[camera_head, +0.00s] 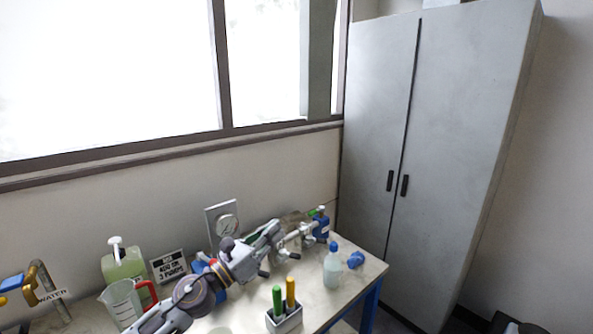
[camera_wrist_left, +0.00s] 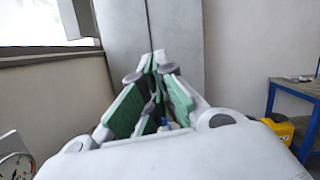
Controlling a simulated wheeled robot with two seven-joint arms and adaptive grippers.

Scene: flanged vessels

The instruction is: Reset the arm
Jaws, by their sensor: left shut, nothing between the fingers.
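My left arm comes in from the lower left over the bench in the head view. Its gripper (camera_head: 308,231) is over the back right part of the bench, close to a blue bottle (camera_head: 322,226) in the picture. In the left wrist view the green-padded fingers (camera_wrist_left: 152,62) converge at the tips, shut with nothing held. Whether the gripper touches the bottle cannot be told. My right gripper is not in view.
The bench (camera_head: 352,283) holds a clear bottle (camera_head: 333,270), a blue piece (camera_head: 356,260), a holder (camera_head: 285,318) with green and yellow handles, a measuring jug (camera_head: 123,303) and a green jug (camera_head: 124,266). A gauge (camera_head: 227,226) stands behind. A tall grey cabinet (camera_head: 455,130) is at right.

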